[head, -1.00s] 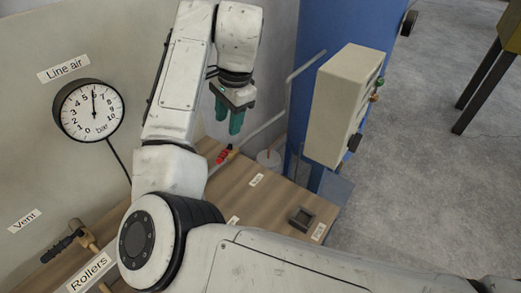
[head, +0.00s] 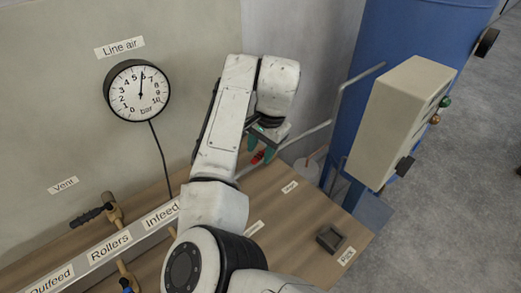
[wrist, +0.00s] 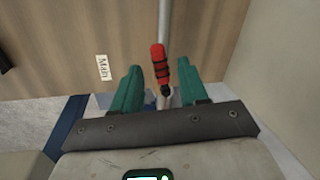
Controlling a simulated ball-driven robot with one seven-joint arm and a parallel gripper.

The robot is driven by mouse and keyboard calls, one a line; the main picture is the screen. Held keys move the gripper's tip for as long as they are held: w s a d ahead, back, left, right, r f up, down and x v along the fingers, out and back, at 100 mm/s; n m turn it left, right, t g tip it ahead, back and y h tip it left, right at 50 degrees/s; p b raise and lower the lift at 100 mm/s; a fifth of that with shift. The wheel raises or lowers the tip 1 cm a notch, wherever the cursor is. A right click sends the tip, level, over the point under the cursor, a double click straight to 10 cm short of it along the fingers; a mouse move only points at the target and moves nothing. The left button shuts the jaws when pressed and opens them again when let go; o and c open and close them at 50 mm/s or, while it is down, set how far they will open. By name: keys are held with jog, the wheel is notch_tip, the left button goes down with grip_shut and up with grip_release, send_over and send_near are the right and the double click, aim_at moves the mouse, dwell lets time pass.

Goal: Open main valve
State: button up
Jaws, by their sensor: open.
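The main valve's red handle (wrist: 157,65) shows in the wrist view, with dark bands, on a pale pipe beside the "Main" label (wrist: 103,68). In the head view the red handle (head: 257,157) is partly hidden by my gripper. My gripper (wrist: 158,88) is open and empty, with its green fingers on either side of the handle's line in the wrist view. In the head view my gripper (head: 262,147) is just above the handle. I cannot tell whether the fingers touch it.
The "Line air" gauge (head: 137,91) reads near 6 bar. A beige control box (head: 395,120) and a blue tank (head: 415,45) stand to the right. A small dark tray (head: 331,239) sits on the wooden bench. A vent valve (head: 110,210) is at the left.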

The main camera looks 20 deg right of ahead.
jog(key=shift+w+a+f, duration=0.1)
jog(key=shift+f, duration=0.45)
grip_shut()
dwell(0.4)
